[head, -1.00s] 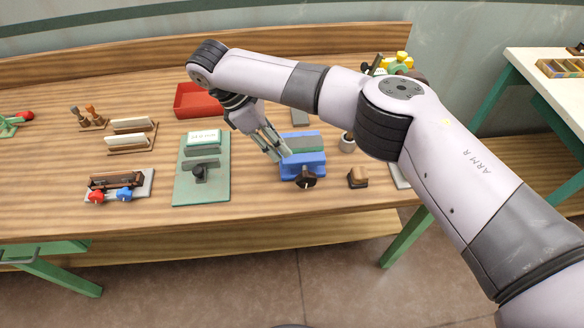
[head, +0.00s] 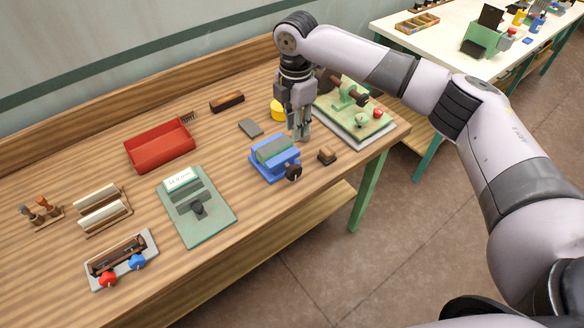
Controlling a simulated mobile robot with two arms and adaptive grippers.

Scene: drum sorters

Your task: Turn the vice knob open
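The blue vice (head: 270,166) stands near the front edge of the wooden bench, with a grey-green block between its jaws. Its dark knob (head: 293,173) sticks out at the front, toward the bench edge. My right gripper (head: 301,138) points down just behind and to the right of the vice, apart from the knob. Its fingers look close together, but I cannot tell from this angle whether they are open or shut. I see nothing held in them. My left gripper is out of view.
A small brown block (head: 327,156) sits right of the vice. A green board (head: 215,225) lies to its left, and a red tray (head: 140,160) further back. A green fixture with a red knob (head: 378,112) stands at the bench's right end. Bare wood lies between vice and green board.

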